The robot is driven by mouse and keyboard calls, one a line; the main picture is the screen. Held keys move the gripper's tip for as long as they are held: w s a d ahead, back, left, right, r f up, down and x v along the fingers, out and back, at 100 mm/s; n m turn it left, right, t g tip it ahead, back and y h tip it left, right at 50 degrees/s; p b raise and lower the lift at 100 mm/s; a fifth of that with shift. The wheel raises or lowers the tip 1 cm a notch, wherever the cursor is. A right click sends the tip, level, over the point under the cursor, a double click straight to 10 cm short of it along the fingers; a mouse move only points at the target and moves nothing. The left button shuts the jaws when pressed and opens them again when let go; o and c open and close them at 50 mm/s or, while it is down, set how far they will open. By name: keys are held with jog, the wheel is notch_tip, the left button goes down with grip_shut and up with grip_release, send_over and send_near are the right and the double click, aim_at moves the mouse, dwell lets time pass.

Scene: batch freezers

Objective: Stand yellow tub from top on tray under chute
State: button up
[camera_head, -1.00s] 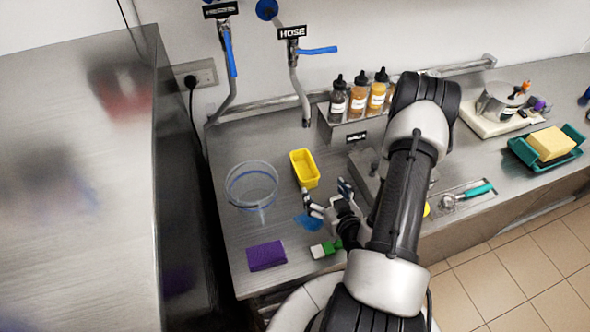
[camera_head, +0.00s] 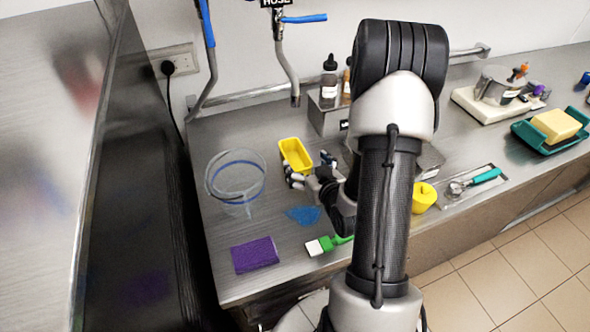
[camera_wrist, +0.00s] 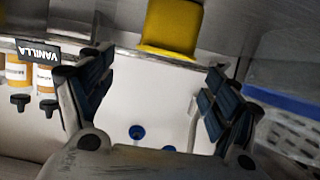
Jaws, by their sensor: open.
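The yellow tub (camera_head: 296,155) is a small open rectangular container standing upright on the steel counter, behind the middle of the counter's left part. My gripper (camera_head: 311,169) is open and low over the counter, close to the tub's near right side. In the wrist view the tub (camera_wrist: 172,27) shows at the top, ahead of the open fingers (camera_wrist: 158,72) and not between them. I cannot tell from the head view whether a finger touches it. No chute with a tray under it can be made out in these views.
A clear container with a blue band (camera_head: 236,180) stands left of the tub. A purple block (camera_head: 255,254), a blue patch (camera_head: 302,215) and a green-handled brush (camera_head: 322,244) lie nearer. Bottles (camera_head: 329,78) stand on a ledge behind. A scoop (camera_head: 473,183) lies right.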

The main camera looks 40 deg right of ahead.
aim_at(295, 166)
jog(key=b+x, duration=0.1)
jog(key=x, duration=0.2)
jog(key=shift+w+f, duration=0.1)
jog(key=shift+w, duration=0.25)
jog(key=b+x, duration=0.1)
jog(key=x, duration=0.4)
jog(key=shift+w+f+b, duration=0.1)
jog(key=shift+f+b, duration=0.05)
jog(key=shift+b, duration=0.15)
jog(key=shift+c, duration=0.4)
jog(key=c, duration=1.1)
